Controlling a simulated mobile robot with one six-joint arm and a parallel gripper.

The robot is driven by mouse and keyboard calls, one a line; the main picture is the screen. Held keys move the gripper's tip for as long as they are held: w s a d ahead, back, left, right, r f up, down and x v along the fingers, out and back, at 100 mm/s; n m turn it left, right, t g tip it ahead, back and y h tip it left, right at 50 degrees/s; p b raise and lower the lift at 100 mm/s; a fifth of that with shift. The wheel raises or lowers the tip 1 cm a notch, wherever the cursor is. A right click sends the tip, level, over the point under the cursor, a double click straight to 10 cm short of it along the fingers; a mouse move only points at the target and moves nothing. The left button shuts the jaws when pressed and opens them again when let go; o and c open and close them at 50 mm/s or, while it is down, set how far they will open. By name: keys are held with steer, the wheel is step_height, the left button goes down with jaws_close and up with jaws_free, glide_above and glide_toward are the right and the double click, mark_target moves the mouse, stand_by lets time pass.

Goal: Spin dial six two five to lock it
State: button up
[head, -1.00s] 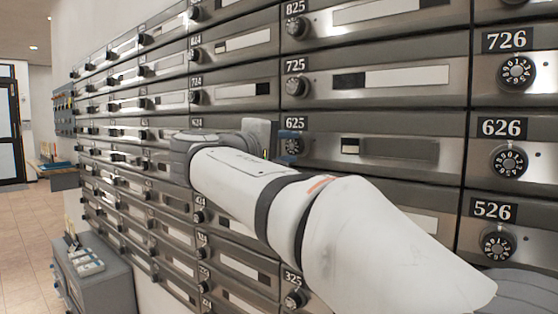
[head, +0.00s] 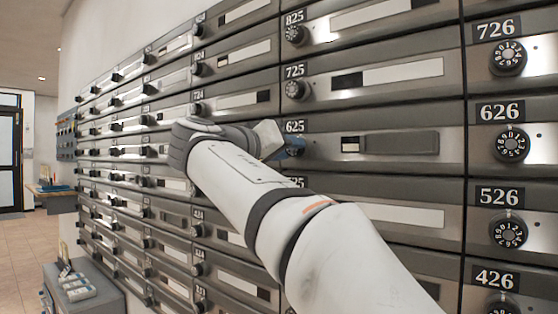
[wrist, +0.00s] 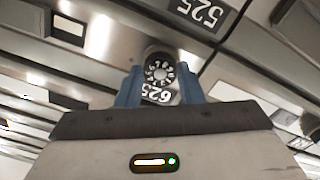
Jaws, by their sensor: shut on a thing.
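The dial of box 625 (wrist: 160,73) is a round black knob with white digits, mid-top in the wrist view. The 625 label (wrist: 157,93) beside it looks turned over there. My gripper (wrist: 160,82) has a blue finger on each side of this dial and is shut on it. In the head view, the blue fingertips of my gripper (head: 290,147) are at the dial, just below the 625 plate (head: 295,126), and hide most of it. The door of box 625 (head: 440,160) looks flush. The digit at the mark is too small to read.
Dial 725 (head: 297,90) sits above and dial 626 (head: 512,144) to the right, on a wall of similar boxes. My arm covers boxes below. A grey cabinet (head: 85,300) stands at lower left; open tiled floor (head: 25,240) lies beyond.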

steer(key=m+b, duration=0.3)
steer(key=m, duration=0.3)
steer(key=shift+w, duration=0.1)
stand_by(0.5)
steer(key=o, duration=1)
steer(key=p+v, duration=0.1)
steer(key=v, duration=0.6)
steer(key=shift+s+a, duration=0.3)
steer(key=shift+f, duration=0.1)
